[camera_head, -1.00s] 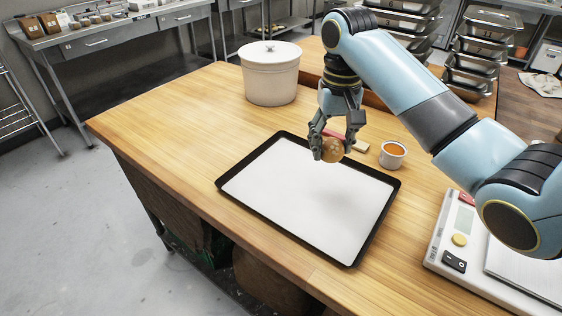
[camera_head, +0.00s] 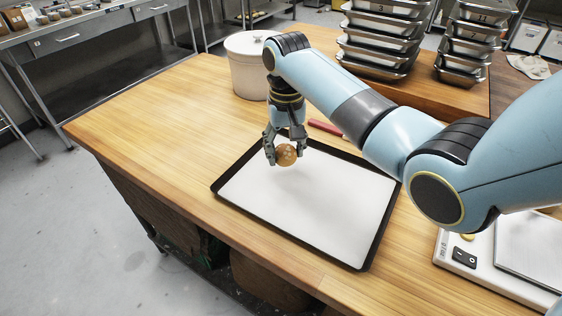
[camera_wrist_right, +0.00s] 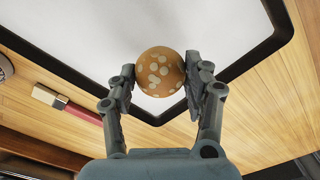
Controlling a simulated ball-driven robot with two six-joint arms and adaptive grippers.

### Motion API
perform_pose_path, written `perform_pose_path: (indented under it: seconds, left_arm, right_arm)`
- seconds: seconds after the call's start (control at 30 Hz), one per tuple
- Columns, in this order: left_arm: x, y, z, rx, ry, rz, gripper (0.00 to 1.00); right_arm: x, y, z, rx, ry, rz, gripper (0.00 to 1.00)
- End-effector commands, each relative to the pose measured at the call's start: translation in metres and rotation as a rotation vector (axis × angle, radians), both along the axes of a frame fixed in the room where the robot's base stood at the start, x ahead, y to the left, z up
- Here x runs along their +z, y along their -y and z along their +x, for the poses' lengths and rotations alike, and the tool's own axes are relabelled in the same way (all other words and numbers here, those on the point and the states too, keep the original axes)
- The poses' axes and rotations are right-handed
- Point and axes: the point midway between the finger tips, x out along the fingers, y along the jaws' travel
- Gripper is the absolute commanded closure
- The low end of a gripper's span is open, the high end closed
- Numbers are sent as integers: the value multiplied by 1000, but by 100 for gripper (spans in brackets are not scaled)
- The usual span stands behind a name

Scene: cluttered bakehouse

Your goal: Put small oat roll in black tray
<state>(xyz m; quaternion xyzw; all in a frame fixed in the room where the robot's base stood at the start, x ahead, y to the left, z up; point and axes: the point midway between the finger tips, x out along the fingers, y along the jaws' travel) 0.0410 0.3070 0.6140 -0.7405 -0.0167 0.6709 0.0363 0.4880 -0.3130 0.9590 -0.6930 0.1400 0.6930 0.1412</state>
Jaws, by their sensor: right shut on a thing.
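The small oat roll (camera_head: 286,155) is round and brown with pale oat flakes. My right gripper (camera_head: 278,154) is shut on it. In the right wrist view, the roll (camera_wrist_right: 160,72) sits between the two fingertips of my right gripper (camera_wrist_right: 161,78). The black tray (camera_head: 287,237) lies flat on the wooden table, with a white lining inside its dark rim. The roll is held above the back left part of the tray, apart from the lining as far as I can tell. My left gripper is out of view.
A white lidded pot (camera_head: 246,68) stands behind the tray. A red-handled brush (camera_wrist_right: 66,103) lies beyond the tray's rim. A scale (camera_head: 470,262) stands at the right. Stacked metal pans (camera_head: 385,50) stand at the back. The table's left part is clear.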

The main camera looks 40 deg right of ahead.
Motion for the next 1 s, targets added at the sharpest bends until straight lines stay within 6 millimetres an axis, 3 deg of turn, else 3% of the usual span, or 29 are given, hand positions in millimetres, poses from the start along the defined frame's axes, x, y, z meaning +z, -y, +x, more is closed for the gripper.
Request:
perform_pose_path:
  seconds: [0.17,0.43,0.8,0.83,1.0]
  left_arm:
    - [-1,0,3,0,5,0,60]
    - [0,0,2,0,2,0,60]
    - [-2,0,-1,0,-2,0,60]
    - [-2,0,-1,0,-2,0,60]
    - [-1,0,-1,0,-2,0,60]
  right_arm:
    - [-10,-9,10,0,-1,-1,68]
    - [-46,-9,10,0,-2,-1,68]
    - [-51,-9,9,0,0,-1,68]
    - [-51,-9,9,0,0,-1,49]
    - [-51,-9,10,0,0,-1,27]
